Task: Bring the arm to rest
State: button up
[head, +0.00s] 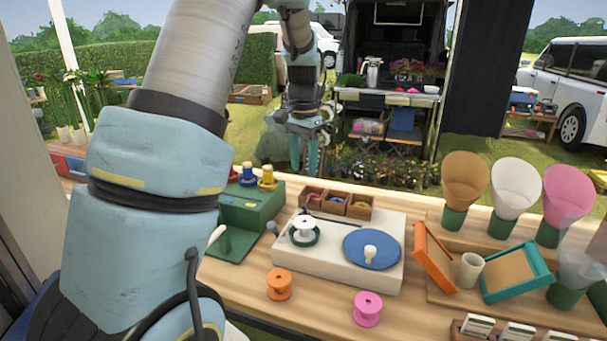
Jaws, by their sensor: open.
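My arm rises large and blue-grey across the left of the head view, with a pale ribbed sleeve at the top. My gripper (307,152) hangs from the arm's far end, pointing down, with its two teal fingers apart. It is empty, and it appears above and beyond the back edge of the wooden table (240,285). It touches nothing that I can see. Part of the arm between the sleeve and the wrist is out of frame at the top.
A white board (370,278) carries a blue disc (371,247) and a white spool (304,228). An orange spool (279,284) and a pink spool (367,308) stand in front. A green stand (243,212) is at left; cones (517,185) and trays (516,273) fill the right.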

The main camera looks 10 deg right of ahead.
jog(key=s+a+f+n+t, duration=0.1)
jog(key=s+a+f+n, duration=0.1)
jog(key=s+a+n, duration=0.7)
jog(key=s+a, duration=0.8)
jog(key=a, duration=0.1)
jog(key=shift+s+a+f+t, duration=0.15)
jog(key=shift+f+t, duration=0.15)
jog(key=shift+f, duration=0.1)
dwell(1.7)
